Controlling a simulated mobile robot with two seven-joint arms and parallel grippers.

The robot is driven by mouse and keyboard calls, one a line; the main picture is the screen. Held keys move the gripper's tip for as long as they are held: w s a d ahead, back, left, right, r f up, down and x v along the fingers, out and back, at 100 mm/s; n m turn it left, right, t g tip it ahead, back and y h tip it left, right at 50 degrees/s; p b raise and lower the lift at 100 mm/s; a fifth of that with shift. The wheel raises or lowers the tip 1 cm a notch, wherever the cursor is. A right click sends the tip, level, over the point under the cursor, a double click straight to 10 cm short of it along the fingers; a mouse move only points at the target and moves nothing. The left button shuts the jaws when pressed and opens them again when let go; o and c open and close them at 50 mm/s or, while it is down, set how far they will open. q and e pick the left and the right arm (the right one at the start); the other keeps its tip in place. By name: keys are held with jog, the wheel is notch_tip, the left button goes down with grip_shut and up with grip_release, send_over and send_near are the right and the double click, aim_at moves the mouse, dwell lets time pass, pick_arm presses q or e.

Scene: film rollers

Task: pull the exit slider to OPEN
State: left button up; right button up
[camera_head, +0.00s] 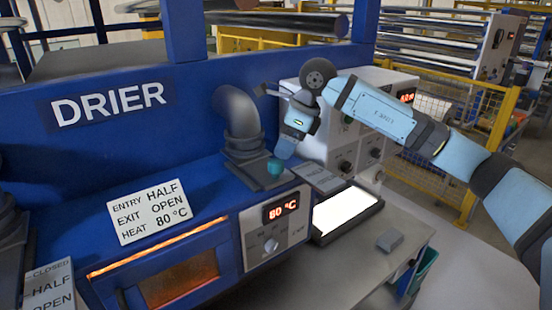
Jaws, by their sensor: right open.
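The exit slider appears to be the teal knob (275,167) on the dark plate at the foot of the grey bent pipe (241,115), on top of the blue drier. A small grey scale plate (318,178) lies just right of it; its text is too small to read. My right gripper (283,150) reaches down from the upper right, its tip just above and right of the knob. It is open; I cannot tell whether it touches the knob. My left gripper is not in view.
A white card (153,211) reads ENTRY HALF, EXIT OPEN, HEAT 80 °C. The drier's display (281,208) shows 80 °C. A bright light panel (345,211) and a small grey block (389,240) sit on the bench at right. Another scale plate (49,287) stands lower left.

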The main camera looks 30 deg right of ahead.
aim_at(277, 161)
jog(key=p+x, duration=0.1)
jog(key=x, duration=0.3)
jog(key=shift+w+a+f, duration=0.1)
jog(key=shift+a+f, duration=0.05)
jog(key=shift+f, duration=0.1)
jog(key=shift+x, duration=0.8)
jog(key=shift+c, duration=0.4)
